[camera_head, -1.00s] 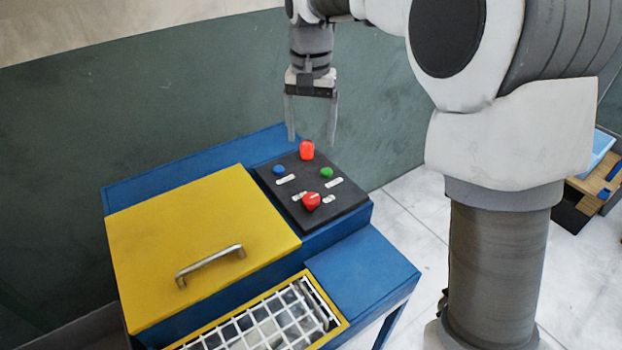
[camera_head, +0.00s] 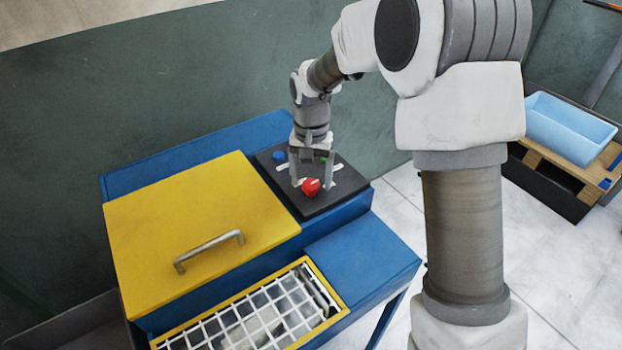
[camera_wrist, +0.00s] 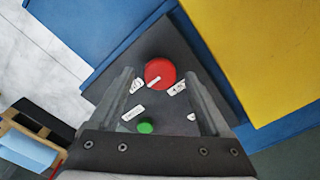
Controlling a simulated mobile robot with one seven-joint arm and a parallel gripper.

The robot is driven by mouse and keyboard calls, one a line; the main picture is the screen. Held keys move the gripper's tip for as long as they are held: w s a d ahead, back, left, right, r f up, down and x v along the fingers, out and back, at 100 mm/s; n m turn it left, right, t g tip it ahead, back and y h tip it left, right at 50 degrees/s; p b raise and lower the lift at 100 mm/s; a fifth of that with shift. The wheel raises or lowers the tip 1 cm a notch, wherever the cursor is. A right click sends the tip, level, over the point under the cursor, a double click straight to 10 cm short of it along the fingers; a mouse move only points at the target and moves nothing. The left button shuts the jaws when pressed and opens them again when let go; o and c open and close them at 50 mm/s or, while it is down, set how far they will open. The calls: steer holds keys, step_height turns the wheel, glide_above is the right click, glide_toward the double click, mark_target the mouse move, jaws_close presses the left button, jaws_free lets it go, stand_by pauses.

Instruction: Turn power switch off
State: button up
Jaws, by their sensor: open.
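The power switch is a red rotary knob (camera_head: 311,187) at the front of the black control panel (camera_head: 318,207). In the wrist view the red knob (camera_wrist: 160,72) shows a pale mark on its face and white labels around it. My gripper (camera_head: 311,185) is over the panel, pointing down, with its fingers apart and nothing between them. In the wrist view my gripper's fingers (camera_wrist: 158,85) lie on either side of the knob in the picture; whether they touch it or the panel I cannot tell. The red button at the panel's back is hidden behind my gripper in the head view.
A blue button (camera_head: 279,156) and a green button (camera_wrist: 146,127) are on the panel. Left of it is a yellow lid (camera_head: 190,220) with a metal handle (camera_head: 208,250). A white grid (camera_head: 250,318) lies in front. A light blue bin (camera_head: 570,130) stands at right.

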steer(key=shift+f, duration=0.25)
jaws_close()
stand_by(0.3)
